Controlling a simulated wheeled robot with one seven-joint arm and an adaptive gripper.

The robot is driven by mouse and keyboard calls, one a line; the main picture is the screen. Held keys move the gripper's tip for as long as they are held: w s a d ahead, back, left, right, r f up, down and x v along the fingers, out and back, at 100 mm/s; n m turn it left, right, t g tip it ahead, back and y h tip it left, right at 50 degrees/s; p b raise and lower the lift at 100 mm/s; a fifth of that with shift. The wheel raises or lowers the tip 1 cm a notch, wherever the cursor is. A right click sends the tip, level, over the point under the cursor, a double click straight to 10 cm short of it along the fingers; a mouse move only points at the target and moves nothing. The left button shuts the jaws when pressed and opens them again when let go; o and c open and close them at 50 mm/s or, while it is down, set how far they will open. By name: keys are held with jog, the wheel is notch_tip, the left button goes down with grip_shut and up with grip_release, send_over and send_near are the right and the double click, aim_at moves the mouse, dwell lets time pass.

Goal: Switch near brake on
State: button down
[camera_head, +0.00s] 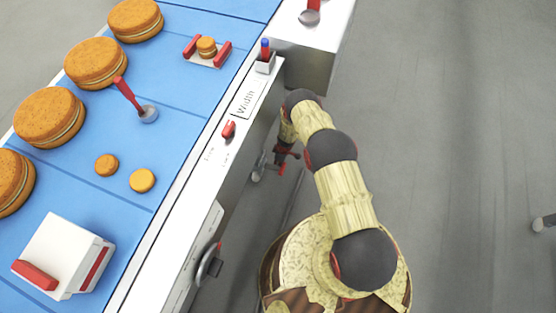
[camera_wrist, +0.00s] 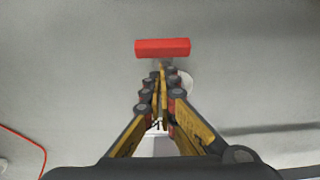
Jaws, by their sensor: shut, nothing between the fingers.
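A red bar-shaped pedal (camera_wrist: 162,47), which looks like a brake, lies just beyond my fingertips in the wrist view, with a pale round part partly hidden behind the fingers. My gripper (camera_wrist: 158,75) is shut and empty, its fingers together just below the red bar in the picture; I cannot tell whether they touch it. In the head view my gripper (camera_head: 284,154) is low beside the conveyor's side, close to a grey caster-like part (camera_head: 258,167) and a small red piece (camera_head: 282,170). My forearm partly covers this spot.
The blue conveyor belt (camera_head: 175,85) carries large filled rounds (camera_head: 50,117) and a white box-like device (camera_head: 62,258). A handwheel (camera_head: 209,265) sticks out of the conveyor's side. A red switch (camera_head: 228,130) sits on its rail. Grey floor to the right is mostly clear.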

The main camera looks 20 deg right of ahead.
jog(key=shift+s+d+f, duration=0.15)
jog(key=shift+d+f, duration=0.05)
jog(key=shift+f, duration=0.6)
jog(key=shift+d, duration=0.15)
